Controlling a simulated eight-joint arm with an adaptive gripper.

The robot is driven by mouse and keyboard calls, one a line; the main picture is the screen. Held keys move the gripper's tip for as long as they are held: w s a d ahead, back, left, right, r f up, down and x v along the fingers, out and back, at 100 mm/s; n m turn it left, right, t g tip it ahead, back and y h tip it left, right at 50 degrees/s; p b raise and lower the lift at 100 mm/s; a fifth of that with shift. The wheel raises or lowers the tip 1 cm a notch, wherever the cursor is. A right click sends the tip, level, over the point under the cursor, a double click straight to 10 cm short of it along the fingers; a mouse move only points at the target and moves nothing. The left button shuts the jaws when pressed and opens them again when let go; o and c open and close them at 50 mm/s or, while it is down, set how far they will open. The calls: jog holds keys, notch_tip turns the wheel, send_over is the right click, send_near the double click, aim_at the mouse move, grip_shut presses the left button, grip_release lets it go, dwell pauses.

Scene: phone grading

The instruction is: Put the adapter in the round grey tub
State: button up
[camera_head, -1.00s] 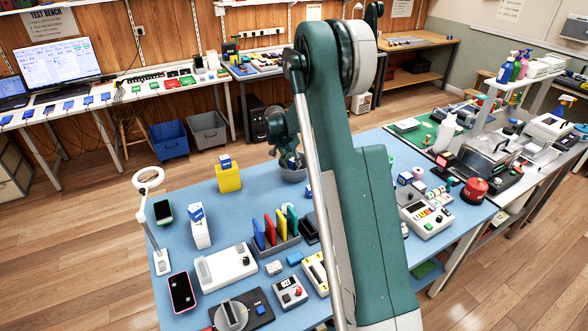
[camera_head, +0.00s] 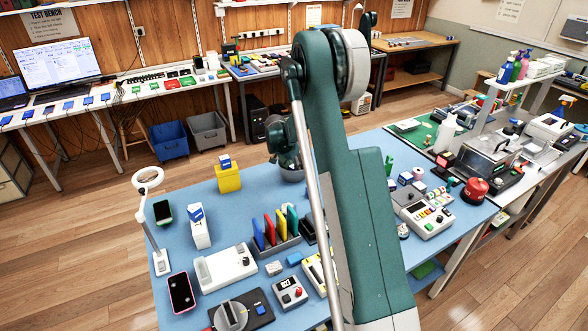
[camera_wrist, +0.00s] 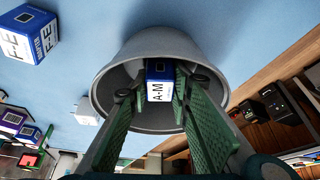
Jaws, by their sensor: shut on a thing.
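The adapter (camera_wrist: 159,82) is a small blue block with a white face lettered "A-M", in the wrist view. My gripper (camera_wrist: 160,88) is shut on it, with a green finger on each side. The round grey tub (camera_wrist: 120,50) is around them in that view, its mouth behind the adapter and fingertips. I cannot tell whether the adapter touches the tub's floor. In the head view the tub (camera_head: 291,175) stands on the blue table, partly hidden by my wrist and arm. The adapter and fingertips are hidden there.
A yellow box (camera_head: 228,179) with a small block on top stands left of the tub. A rack of coloured cards (camera_head: 275,232) is in front of it. Lettered blue-and-white blocks (camera_wrist: 28,33) lie beside the tub in the wrist view. Bare blue table (camera_head: 262,190) shows between.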

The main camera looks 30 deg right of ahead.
jog(key=shift+f, duration=0.15)
jog(key=o, duration=0.8)
jog(key=p+v, duration=0.1)
jog(key=v, duration=1.1)
jog(key=shift+a+r, duration=0.1)
jog(key=shift+r, duration=0.15)
